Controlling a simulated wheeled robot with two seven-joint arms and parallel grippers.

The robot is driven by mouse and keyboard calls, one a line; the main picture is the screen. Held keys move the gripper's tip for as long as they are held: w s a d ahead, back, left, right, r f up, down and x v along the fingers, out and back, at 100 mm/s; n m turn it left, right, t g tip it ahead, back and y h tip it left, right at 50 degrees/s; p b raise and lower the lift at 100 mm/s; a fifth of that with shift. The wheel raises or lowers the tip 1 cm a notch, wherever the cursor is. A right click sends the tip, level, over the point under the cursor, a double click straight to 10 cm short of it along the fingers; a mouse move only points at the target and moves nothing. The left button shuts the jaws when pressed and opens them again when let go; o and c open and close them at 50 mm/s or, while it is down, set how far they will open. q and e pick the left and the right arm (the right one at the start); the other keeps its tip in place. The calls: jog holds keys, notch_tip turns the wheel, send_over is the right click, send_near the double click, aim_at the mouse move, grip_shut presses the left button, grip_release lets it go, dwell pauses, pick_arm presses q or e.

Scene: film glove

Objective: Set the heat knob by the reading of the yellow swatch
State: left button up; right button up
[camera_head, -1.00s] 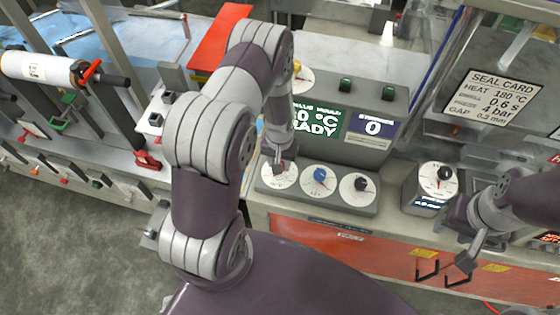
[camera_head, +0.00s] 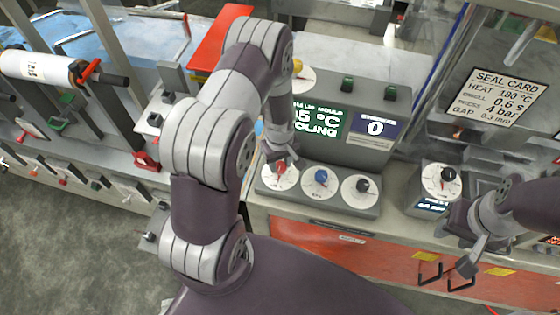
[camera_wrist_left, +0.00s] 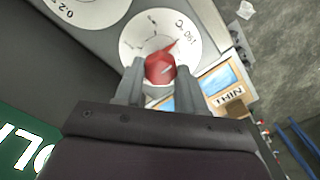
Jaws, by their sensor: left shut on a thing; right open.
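The heat knob is red (camera_head: 280,168) on a white dial at the left of a row on the grey panel. My left gripper (camera_head: 280,157) reaches it from above. In the left wrist view its fingers (camera_wrist_left: 158,88) flank the red knob (camera_wrist_left: 160,68) and are shut on it. The knob's red pointer tilts toward the upper right, near a "190" mark. The screen (camera_head: 318,120) reads partly "5 °C" and "OOLING"; my arm hides its left part. A yellow piece (camera_head: 547,33) shows at the top right; I cannot tell if it is the swatch. My right gripper (camera_head: 456,249) is open and empty.
A blue knob (camera_head: 321,176) and a black knob (camera_head: 362,186) sit right of the red one. A separate dial box (camera_head: 440,180) stands by my right gripper. A "THIN" card (camera_wrist_left: 226,84) lies near the dial.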

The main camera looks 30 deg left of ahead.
aim_at(280, 164)
pick_arm(q)
jog(key=shift+w+r, duration=0.15)
jog(key=shift+w, duration=0.1)
jog(key=o, duration=0.9)
jog(key=shift+o, duration=0.8)
jog(key=shift+s, duration=0.2)
jog(key=shift+r, duration=0.35)
notch_tip(280, 164, up, 12)
jog(key=b, duration=0.3)
